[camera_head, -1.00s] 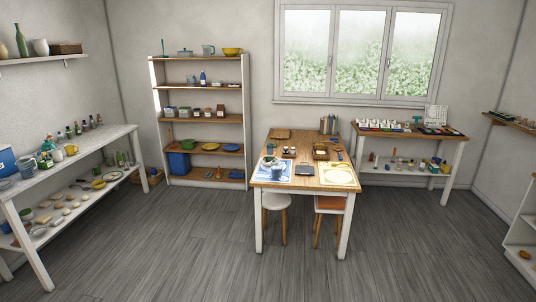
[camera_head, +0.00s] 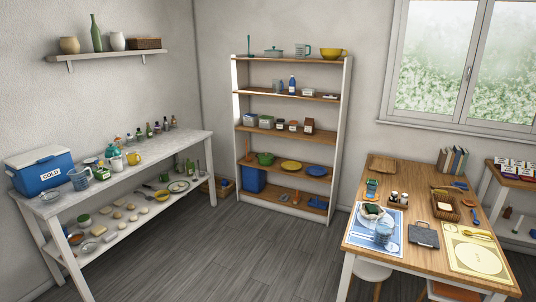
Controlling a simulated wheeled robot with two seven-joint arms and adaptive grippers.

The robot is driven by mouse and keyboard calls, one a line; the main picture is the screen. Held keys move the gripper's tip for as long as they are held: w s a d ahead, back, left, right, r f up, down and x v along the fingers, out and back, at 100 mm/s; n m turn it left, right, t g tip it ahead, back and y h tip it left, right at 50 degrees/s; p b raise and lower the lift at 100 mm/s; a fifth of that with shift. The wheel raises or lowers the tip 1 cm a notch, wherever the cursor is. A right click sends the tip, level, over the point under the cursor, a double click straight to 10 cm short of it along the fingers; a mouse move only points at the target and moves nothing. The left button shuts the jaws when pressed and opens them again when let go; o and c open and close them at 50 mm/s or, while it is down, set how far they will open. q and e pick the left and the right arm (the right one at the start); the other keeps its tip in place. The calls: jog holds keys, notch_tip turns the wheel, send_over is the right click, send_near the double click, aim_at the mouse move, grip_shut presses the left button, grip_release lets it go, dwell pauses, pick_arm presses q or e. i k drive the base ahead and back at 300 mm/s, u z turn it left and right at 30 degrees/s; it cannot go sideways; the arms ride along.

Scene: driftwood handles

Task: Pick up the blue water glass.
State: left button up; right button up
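A clear, blue-tinted glass vessel (camera_head: 384,232) stands upright on the blue placemat (camera_head: 362,237) at the near left of the wooden table (camera_head: 405,180). A smaller teal-blue glass (camera_head: 371,188) stands behind it, near the table's left edge. I cannot tell for sure which of them is the blue water glass. A bowl with dark and pale contents (camera_head: 372,212) sits beside the larger vessel and partly overlaps it. Neither of my grippers is in view.
A white bench (camera_head: 110,183) with a blue cooler (camera_head: 42,172) and a blue-tinted jug (camera_head: 79,178) runs along the left wall. A shelf unit (camera_head: 342,130) stands at the back. The table also holds a dark clipboard-like item (camera_head: 424,235) and a basket (camera_head: 445,206). Grey floor (camera_head: 240,255) between is clear.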

aim_at(371, 190)
jog(key=z, duration=0.05)
jog(key=i, duration=2.25)
jog(key=z, duration=0.65)
jog(key=i, duration=1.85)
jog(key=z, duration=0.5)
